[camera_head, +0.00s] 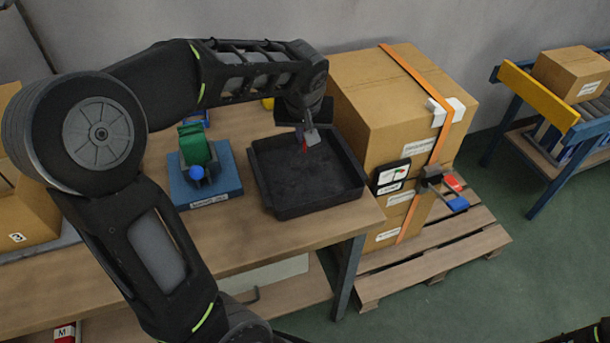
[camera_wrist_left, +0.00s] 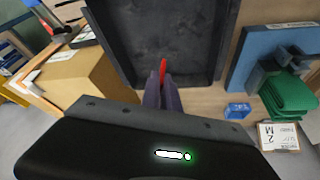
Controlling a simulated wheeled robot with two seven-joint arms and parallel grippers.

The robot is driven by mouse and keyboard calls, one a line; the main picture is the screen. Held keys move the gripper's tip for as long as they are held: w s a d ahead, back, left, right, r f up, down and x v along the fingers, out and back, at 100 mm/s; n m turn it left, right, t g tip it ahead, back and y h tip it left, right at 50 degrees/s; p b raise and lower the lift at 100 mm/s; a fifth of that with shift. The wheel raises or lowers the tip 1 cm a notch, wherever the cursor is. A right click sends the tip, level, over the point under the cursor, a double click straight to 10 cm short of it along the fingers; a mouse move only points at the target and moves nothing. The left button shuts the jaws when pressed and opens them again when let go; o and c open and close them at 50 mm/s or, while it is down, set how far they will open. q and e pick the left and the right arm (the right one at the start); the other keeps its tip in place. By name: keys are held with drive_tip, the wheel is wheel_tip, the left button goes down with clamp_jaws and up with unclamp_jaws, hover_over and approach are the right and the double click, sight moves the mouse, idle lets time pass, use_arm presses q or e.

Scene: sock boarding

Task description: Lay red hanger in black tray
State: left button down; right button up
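The black tray (camera_head: 290,195) lies on the wooden workbench, right of the blue stand. It also shows in the left wrist view (camera_wrist_left: 120,50). My left gripper (camera_head: 308,138) reaches over the back part of the tray from above. In the left wrist view its fingers (camera_wrist_left: 163,92) are close together around a thin red piece (camera_wrist_left: 163,68), which I take to be the red hanger; most of it is hidden by the fingers. It also shows as a small red bit (camera_head: 304,147) over the tray in the head view. My right gripper is not visible.
A blue stand (camera_head: 228,175) with a green sock-like item (camera_head: 194,143) and a blue knob sits left of the tray. Strapped cartons (camera_head: 375,90) stand on a pallet (camera_head: 480,235) close to the right. The tray floor looks empty.

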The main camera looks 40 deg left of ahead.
sight(305, 151)
use_arm(q)
drive_tip(key=shift+f, duration=3.1)
drive_tip(key=shift+f, duration=1.9)
drive_tip(key=shift+f, duration=0.1)
drive_tip(key=c, duration=1.6)
unclamp_jaws()
